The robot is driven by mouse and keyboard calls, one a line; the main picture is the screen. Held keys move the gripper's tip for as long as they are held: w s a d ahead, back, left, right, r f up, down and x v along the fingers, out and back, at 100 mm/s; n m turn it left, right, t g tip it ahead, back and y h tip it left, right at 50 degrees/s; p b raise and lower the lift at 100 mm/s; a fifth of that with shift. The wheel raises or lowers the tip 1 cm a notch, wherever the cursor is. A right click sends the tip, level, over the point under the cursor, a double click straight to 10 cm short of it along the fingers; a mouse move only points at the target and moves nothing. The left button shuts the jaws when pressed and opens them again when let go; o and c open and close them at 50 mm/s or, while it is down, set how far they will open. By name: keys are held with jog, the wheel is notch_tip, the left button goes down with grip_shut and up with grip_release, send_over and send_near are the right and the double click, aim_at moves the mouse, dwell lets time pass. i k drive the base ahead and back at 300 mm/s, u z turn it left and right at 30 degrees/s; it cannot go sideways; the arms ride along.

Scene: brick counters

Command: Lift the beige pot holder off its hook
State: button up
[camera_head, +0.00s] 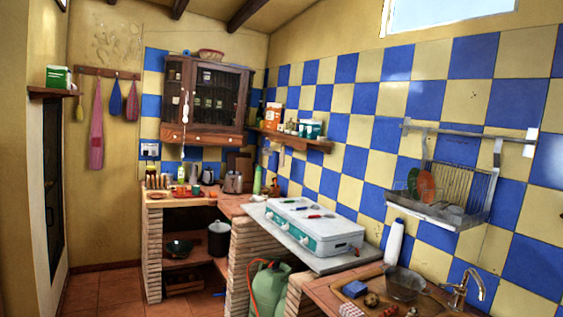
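A wooden hook rail (108,73) is fixed to the yellow back wall at the far left. From it hang a small yellowish item (80,108), a long pink-red cloth (96,130), a blue item (115,100) and a dark blue and red item (131,103). None is clearly a beige pot holder at this distance; the small yellowish item is closest in colour, but I cannot tell what it is. My gripper is not in view, and the hanging things are far across the room.
A tiled floor (100,290) is clear below the rail. A brick counter (152,250) stands right of it, under a wall cabinet (205,100). A white stove (300,225), green gas bottle (268,290) and sink tap (462,290) are nearer, on the right. A shelf (55,92) juts out left.

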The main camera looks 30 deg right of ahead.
aim_at(282, 160)
jog(key=u, duration=0.15)
jog(key=i, duration=4.2)
jog(key=z, duration=0.3)
jog(key=i, duration=1.25)
jog(key=z, duration=0.85)
jog(key=i, duration=1.1)
jog(key=z, duration=1.45)
jog(key=i, duration=1.05)
jog(key=z, duration=0.5)
